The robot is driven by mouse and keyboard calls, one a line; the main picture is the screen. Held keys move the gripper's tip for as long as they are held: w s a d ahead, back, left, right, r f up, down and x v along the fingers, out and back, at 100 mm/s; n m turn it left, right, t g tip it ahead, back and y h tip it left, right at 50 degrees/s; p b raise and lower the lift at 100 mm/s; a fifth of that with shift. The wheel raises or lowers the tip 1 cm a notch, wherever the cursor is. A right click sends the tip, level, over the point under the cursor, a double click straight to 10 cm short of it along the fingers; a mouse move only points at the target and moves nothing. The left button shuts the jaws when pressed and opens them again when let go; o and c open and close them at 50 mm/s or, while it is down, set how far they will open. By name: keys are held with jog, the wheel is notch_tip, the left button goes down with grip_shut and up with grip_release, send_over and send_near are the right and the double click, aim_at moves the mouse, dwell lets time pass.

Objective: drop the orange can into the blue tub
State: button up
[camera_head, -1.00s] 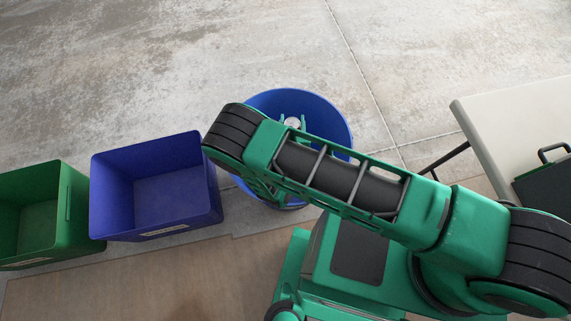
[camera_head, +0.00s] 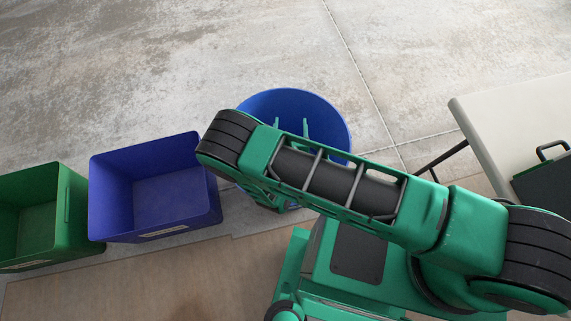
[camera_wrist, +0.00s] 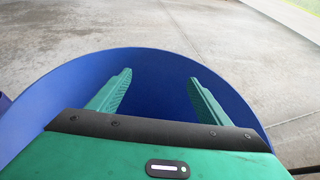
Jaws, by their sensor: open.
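The round blue tub (camera_head: 325,112) stands on the concrete floor, partly hidden behind my arm in the head view. Its wall and rim also fill much of the wrist view (camera_wrist: 150,63). My gripper (camera_head: 291,127) is over the tub's mouth, with its fingers apart and nothing between them. In the wrist view, the two green fingers of my gripper (camera_wrist: 158,80) are spread wide against the tub's blue inside. The orange can does not show in any current view; the tub's bottom is hidden by my arm and wrist.
A square blue bin (camera_head: 155,188) stands left of the tub, with a green bin (camera_head: 68,215) beyond it. A pale table (camera_head: 510,120) with a dark case (camera_head: 548,185) is at the right. The concrete floor behind the tub is clear.

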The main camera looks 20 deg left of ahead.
jog(key=v, duration=0.9)
